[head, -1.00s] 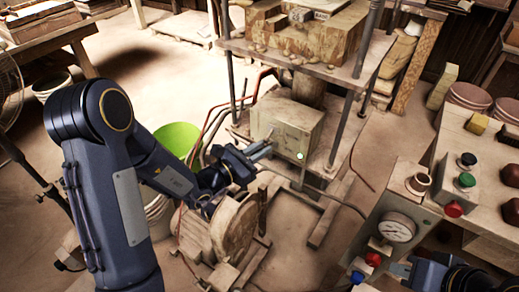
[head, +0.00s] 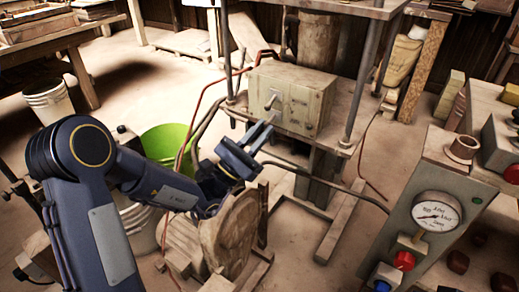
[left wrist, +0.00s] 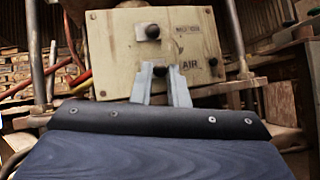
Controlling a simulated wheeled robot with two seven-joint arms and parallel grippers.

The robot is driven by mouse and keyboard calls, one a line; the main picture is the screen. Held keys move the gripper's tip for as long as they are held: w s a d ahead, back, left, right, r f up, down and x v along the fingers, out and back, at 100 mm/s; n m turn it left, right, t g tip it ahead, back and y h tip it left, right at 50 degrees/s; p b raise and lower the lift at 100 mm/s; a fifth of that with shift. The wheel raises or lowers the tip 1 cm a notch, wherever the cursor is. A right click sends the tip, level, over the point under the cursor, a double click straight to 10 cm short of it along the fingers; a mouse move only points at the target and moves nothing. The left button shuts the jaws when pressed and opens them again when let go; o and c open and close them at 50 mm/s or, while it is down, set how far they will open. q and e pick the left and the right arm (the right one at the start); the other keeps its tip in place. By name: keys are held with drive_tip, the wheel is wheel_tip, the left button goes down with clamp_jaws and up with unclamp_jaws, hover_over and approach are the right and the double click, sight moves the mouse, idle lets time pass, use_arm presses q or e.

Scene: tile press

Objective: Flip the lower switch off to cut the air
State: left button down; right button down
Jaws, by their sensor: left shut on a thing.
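The grey control box (head: 285,88) sits on the press frame; its front also fills the upper part of the left wrist view (left wrist: 110,55). It has an upper switch with a dark knob (left wrist: 152,32). The lower switch (left wrist: 160,70), with a dark knob, is beside the label AIR (left wrist: 190,66). My left gripper (head: 268,122) reaches up to the box front. In the left wrist view my left gripper (left wrist: 160,76) has its fingers on either side of the lower switch, shut on it. The lever's exact tilt is hidden. My right gripper is out of view.
A gauge panel (head: 438,180) with a red knob (head: 403,261) and a blue knob (head: 383,285) stands at the right. Hoses run beside the box.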

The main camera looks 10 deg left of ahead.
use_arm(q)
drive_tip(key=shift+w+d+f+m+t+h+b, duration=0.15)
drive_tip(key=shift+f+m+h+b, duration=0.15)
drive_tip(key=shift+m+h+b, duration=0.45)
drive_tip(key=shift+w+a+f+m+t+h+b, duration=0.15)
drive_tip(key=shift+f+m+h+b, duration=0.15)
drive_tip(key=shift+h+b, duration=0.45)
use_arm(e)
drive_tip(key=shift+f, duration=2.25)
use_arm(q)
drive_tip(key=shift+d, duration=0.1)
drive_tip(key=c, duration=1.4)
unclamp_jaws()
drive_tip(key=v, duration=0.7)
drive_tip(key=shift+s+a+f+p, duration=0.2)
drive_tip(key=shift+s+a+p, duration=0.05)
drive_tip(key=shift+s+p, duration=0.1)
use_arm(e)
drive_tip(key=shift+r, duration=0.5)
